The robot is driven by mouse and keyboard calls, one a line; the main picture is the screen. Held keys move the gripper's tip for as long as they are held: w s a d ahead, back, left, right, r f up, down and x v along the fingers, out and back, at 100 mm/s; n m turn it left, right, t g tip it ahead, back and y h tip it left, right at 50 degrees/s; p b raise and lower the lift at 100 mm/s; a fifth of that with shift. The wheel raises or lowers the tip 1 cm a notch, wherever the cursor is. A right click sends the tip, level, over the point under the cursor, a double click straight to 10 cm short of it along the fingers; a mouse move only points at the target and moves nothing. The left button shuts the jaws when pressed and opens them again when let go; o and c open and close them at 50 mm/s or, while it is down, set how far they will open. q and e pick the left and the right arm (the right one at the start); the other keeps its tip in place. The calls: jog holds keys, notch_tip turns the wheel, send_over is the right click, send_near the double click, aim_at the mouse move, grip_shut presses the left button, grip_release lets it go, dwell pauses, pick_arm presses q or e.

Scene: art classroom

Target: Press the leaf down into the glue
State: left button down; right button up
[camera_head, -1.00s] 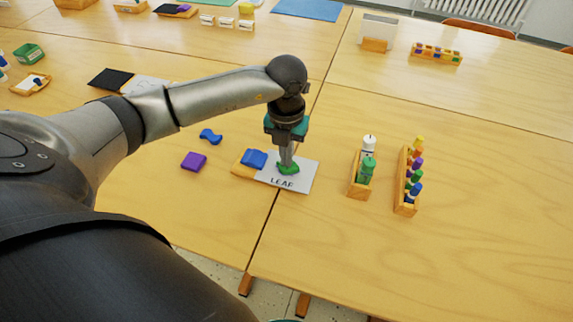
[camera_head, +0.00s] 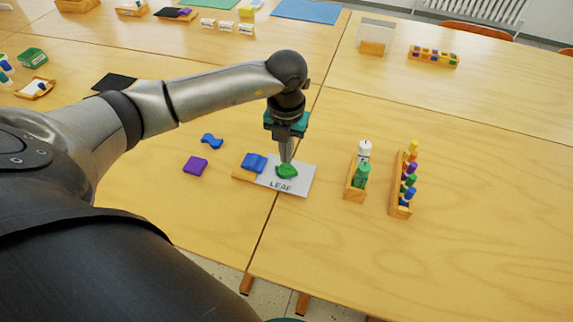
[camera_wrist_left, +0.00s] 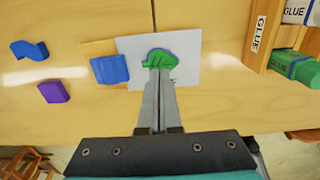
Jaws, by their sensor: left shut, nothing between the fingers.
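The green leaf (camera_head: 287,172) lies on a white card (camera_head: 297,188) marked LEAF on the table. In the left wrist view the leaf (camera_wrist_left: 160,57) sits near the middle of the card (camera_wrist_left: 190,75). My left gripper (camera_head: 286,160) is shut and empty, pointing down with its tips at the leaf. In the wrist view its fingertips (camera_wrist_left: 159,70) overlap the leaf's near edge; whether they press on it I cannot tell. My right gripper is not in view.
A blue block (camera_head: 253,162) sits on a wooden piece at the card's left. A purple block (camera_head: 195,165) and a blue wavy piece (camera_head: 212,141) lie farther left. A glue holder (camera_head: 354,192) and a paint rack (camera_head: 400,208) stand right, with clear table between.

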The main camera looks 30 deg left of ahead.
aim_at(286, 169)
pick_arm(q)
jog(key=shift+r+p, duration=0.85)
jog(key=shift+r, duration=0.35)
jog(key=shift+r+p, duration=0.6)
jog(key=shift+r, duration=0.15)
